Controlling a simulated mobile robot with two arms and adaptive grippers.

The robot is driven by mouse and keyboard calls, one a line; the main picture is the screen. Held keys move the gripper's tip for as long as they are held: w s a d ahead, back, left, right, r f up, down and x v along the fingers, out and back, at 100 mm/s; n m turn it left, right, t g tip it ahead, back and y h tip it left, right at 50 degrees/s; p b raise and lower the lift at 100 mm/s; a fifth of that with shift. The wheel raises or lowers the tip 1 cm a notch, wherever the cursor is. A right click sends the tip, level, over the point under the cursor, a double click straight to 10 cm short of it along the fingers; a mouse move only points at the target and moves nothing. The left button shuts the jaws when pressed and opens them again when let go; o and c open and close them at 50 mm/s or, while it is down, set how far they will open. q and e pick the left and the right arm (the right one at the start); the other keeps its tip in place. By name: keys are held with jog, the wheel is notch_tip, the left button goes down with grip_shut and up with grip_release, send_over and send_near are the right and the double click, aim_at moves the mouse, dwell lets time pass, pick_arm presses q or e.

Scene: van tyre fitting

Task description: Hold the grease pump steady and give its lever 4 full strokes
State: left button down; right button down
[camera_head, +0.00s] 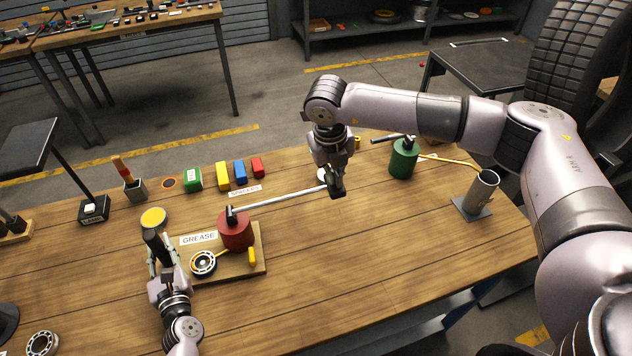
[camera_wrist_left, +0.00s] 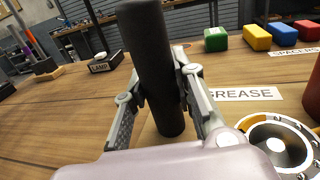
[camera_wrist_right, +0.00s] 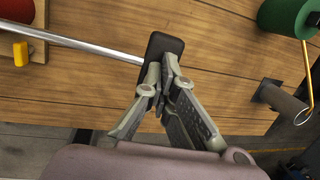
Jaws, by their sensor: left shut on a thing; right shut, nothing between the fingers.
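The red grease pump (camera_head: 236,232) stands on a wooden board (camera_head: 234,266) behind a yellow nozzle and a round bearing (camera_head: 203,263). Its silver lever (camera_head: 280,199) reaches right, nearly level, to a black grip, which shows in the right wrist view (camera_wrist_right: 164,46). My right gripper (camera_head: 336,190) is shut with nothing between its fingers; its tips are at the grip's near end, and I cannot tell whether they touch it. My left gripper (camera_head: 158,258) is shut on an upright black handle (camera_wrist_left: 155,65) at the board's left side. The handle's fixing to the board is hidden.
A green can (camera_head: 403,160) and a grey cylinder on a plate (camera_head: 482,190) stand to the right. The table front right of the board is clear.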

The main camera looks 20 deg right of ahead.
aim_at(335, 188)
jog(key=shift+d+f, duration=0.2)
jog(key=shift+f, duration=0.95)
jog(key=shift+s+f, duration=0.1)
jog(key=shift+f, duration=0.9)
jog(key=shift+f, duration=1)
